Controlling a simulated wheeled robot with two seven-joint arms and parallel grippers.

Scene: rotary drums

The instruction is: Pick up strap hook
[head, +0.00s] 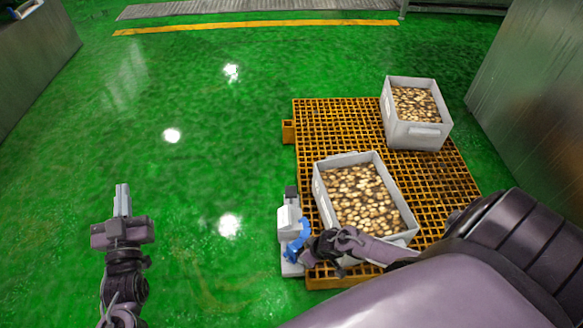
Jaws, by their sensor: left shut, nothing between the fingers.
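My left gripper (122,194) is at the lower left of the head view. Its two pale fingers are together with nothing between them, above bare green floor and well left of the pallet. My right arm crosses the lower right, and its dark wrist end (325,245) is beside a small white and blue device (289,226) at the pallet's left edge. The right fingers cannot be made out there. I cannot tell whether the wrist touches the device. No strap hook can be clearly picked out; the blue part of the device is partly hidden by my right arm.
An orange grid pallet (345,128) lies on the green floor. It bears a near grey crate (318,190) and a far grey crate (412,136), both filled with small brownish round items. Metal walls stand at far left and right. The floor to the left is clear.

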